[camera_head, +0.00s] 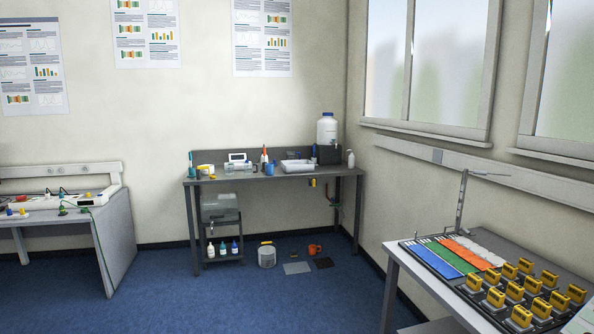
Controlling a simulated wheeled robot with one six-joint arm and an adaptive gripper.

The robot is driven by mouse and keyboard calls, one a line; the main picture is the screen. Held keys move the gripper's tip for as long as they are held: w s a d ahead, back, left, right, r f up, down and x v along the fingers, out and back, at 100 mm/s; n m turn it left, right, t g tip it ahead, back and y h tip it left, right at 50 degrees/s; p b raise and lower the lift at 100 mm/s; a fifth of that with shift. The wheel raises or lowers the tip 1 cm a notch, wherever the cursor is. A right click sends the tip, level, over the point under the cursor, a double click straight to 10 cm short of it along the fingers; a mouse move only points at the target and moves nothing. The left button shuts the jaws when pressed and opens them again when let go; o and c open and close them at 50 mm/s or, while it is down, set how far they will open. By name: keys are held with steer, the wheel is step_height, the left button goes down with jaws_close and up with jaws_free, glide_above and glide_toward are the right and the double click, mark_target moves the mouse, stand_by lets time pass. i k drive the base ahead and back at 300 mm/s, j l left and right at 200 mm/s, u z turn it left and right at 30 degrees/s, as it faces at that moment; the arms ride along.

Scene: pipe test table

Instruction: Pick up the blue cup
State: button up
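A small blue cup (270,170) appears to stand on the dark grey table (225,178) against the far wall, left of the white sink basin. It is far off and small, so its handle and rim are hard to make out. My gripper is not in view.
Beside the cup are bottles, a clear container (239,168), a basin (298,166) and a white jug (327,131). Benches stand left and right; blue floor (200,305) between is open.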

mark_target(269, 167)
steer(key=i+j+u, duration=0.15)
steer(key=i+u, duration=0.3)
steer(key=i, duration=4.25)
steer(key=i+j+z, duration=0.2)
steer(key=i, duration=0.35)
steer(key=i+j+z, duration=0.2)
steer(key=i, duration=0.35)
steer(key=i+j+z, duration=0.2)
steer(key=i, duration=0.3)
steer(key=j, duration=0.15)
